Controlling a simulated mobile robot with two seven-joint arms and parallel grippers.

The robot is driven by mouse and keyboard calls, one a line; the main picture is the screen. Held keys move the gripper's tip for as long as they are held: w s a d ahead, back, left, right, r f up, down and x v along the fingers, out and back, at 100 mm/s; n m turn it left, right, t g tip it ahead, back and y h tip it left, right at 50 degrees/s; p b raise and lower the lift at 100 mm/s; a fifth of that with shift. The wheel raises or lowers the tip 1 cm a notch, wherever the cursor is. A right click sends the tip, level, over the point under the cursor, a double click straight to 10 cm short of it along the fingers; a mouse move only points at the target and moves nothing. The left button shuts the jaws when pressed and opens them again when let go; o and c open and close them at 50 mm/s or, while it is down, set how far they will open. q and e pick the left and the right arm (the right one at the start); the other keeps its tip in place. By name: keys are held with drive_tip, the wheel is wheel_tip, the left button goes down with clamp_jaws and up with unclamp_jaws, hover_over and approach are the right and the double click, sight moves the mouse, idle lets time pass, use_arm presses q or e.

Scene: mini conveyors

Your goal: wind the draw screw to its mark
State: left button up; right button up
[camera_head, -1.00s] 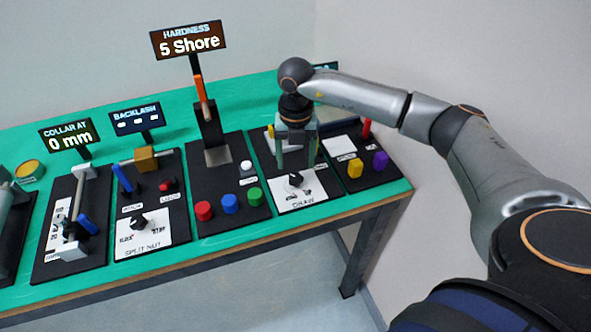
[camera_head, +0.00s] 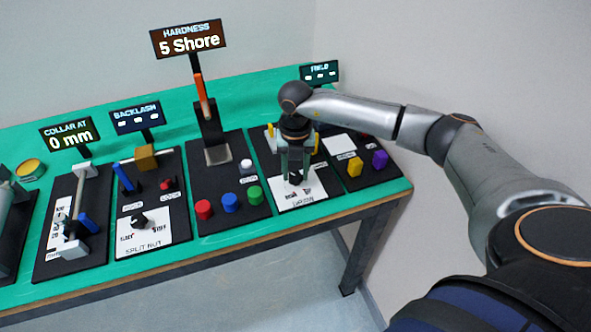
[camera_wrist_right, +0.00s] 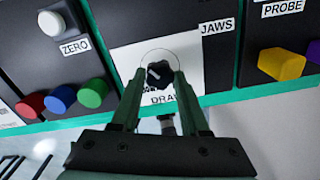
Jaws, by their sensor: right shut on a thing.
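The draw screw's black knob (camera_head: 295,178) with a white pointer stands on a white plate marked DRAW (camera_head: 302,198). My right gripper (camera_head: 296,176) reaches down over it from above. In the right wrist view the knob (camera_wrist_right: 159,72) sits between the tips of my right gripper (camera_wrist_right: 158,78), which is shut on it. A thin ring line surrounds the knob on the plate. The fingers partly cover the plate's printed marks, and I cannot read where the pointer stands. My left gripper is not in view.
A white ZERO button (camera_wrist_right: 60,20) and red, blue and green buttons (camera_head: 229,203) are left of the plate. Yellow (camera_head: 355,167) and purple (camera_head: 380,160) knobs are to its right. The FIELD sign (camera_head: 320,72) stands behind. The bench's front edge is close below.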

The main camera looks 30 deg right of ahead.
clamp_jaws()
idle(0.3)
